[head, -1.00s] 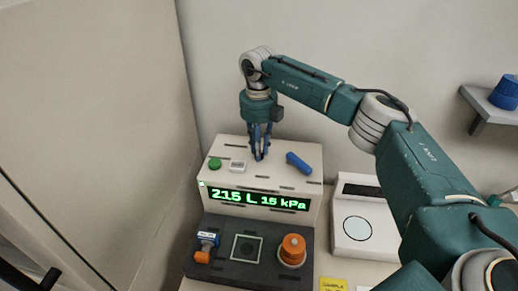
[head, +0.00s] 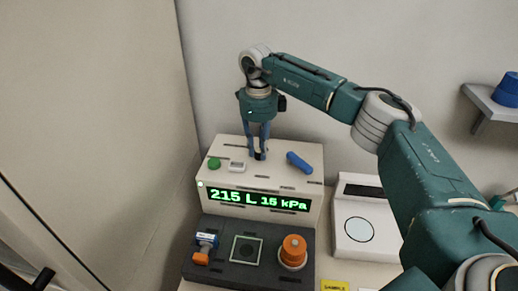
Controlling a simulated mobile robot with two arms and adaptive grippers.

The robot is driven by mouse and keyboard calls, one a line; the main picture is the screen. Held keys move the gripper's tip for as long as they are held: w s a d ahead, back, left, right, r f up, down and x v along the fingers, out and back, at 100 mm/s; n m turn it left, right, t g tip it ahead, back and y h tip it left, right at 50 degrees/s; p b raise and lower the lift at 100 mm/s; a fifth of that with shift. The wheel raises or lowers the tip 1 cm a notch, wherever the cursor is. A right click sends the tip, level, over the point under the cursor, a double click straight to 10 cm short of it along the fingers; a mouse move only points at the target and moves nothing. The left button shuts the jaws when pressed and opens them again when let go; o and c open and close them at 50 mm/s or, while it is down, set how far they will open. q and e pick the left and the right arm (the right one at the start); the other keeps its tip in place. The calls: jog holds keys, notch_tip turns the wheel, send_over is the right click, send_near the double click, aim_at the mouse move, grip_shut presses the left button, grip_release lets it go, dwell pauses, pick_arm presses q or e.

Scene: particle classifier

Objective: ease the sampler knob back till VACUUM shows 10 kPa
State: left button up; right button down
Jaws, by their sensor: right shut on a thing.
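The sampler (head: 213,172) is a pale box with a dark front base. Its green display (head: 258,200) shows 215 L and what looks like 15 kPa. My right gripper (head: 260,155) points straight down at the top of the box. It is shut on a small dark knob there, mostly hidden between the fingers. My left gripper is out of view.
The base holds an orange knob (head: 294,248), a square dark window (head: 246,249) and a blue-and-orange fitting (head: 206,246). A white scale-like device (head: 366,247) stands at right. A wall shelf (head: 497,106) carries a blue object (head: 507,90).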

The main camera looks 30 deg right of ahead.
aim_at(258, 151)
jog(key=shift+w+r+n, duration=0.15)
jog(key=shift+r+n, duration=0.1)
jog(key=shift+n, duration=0.15)
jog(key=c, duration=1.8)
grip_release()
jog(key=shift+o, duration=1.3)
jog(key=shift+f, duration=0.1)
notch_tip(258, 151, up, 12)
jog(key=shift+a, duration=0.1)
